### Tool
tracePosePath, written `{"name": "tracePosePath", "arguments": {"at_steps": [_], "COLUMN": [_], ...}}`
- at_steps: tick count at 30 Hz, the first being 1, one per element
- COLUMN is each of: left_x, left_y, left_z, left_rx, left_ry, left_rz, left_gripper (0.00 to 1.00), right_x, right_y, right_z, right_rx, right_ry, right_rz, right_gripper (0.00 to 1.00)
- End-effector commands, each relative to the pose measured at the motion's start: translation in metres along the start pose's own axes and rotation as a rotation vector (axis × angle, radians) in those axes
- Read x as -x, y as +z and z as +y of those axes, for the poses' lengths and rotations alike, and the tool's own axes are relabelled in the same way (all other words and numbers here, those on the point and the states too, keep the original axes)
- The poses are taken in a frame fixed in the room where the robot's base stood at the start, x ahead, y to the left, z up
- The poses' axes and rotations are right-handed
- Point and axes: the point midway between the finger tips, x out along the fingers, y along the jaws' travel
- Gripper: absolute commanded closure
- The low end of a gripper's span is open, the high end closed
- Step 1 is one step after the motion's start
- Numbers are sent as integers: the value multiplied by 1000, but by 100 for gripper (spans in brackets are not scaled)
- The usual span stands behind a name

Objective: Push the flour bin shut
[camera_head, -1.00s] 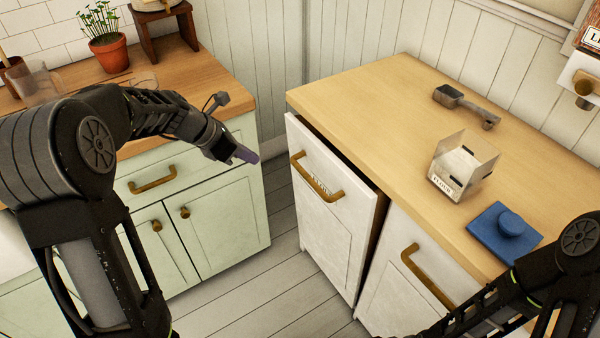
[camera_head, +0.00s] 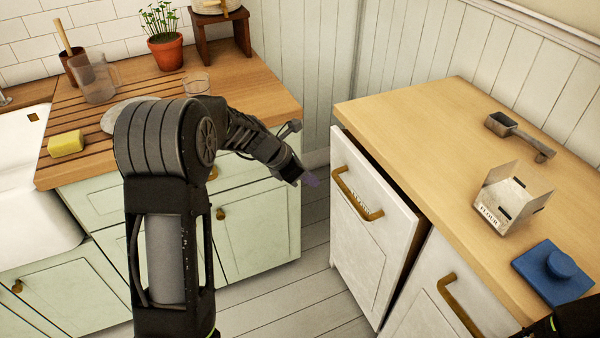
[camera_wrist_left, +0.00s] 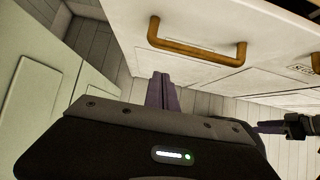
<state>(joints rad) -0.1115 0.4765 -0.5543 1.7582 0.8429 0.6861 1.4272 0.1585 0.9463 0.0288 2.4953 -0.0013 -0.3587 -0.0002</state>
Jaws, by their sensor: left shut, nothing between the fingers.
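The flour bin (camera_head: 370,245) is a white tilt-out front with a brass handle (camera_head: 375,214) and a partly hidden label behind it. Its top leans out from under the wooden counter, and a dark gap shows along its top and right side. My left gripper (camera_head: 309,180) is shut and empty, just left of the bin front and apart from it. In the left wrist view my left gripper's fingers (camera_wrist_left: 163,90) point toward the white front, below the brass handle (camera_wrist_left: 197,48). What looks like my right gripper (camera_wrist_left: 270,127) shows small at the right there; its jaws are unclear.
On the counter (camera_head: 430,130) stand a metal holder marked FLOUR (camera_head: 490,215), a metal scoop (camera_head: 515,132) and a blue lidded block (camera_head: 555,272). A second white front (camera_head: 425,300) is right of the bin. Green cabinets (camera_head: 255,225) stand left; floor (camera_head: 315,290) between is clear.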

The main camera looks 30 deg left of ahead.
Motion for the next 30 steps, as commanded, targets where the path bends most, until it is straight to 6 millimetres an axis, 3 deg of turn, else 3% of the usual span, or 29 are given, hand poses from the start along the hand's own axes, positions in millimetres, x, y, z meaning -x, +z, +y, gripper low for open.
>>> {"name": "tracePosePath", "arguments": {"at_steps": [2,9,23,30], "left_x": [-18,-36,-41,-54], "left_y": [-2,24,29,63], "left_z": [-1,0,0,1], "left_rx": [0,-1,0,-4], "left_ry": [-3,0,0,0], "left_rz": [3,0,0,4], "left_gripper": [100,100,100,100], "right_x": [-3,2,3,24], "right_y": [0,0,0,0], "right_z": [1,-1,-1,-9], "right_rx": [0,0,0,-1], "right_ry": [0,0,0,0], "right_rz": [0,0,0,0], "right_gripper": [60,60,60,60]}}
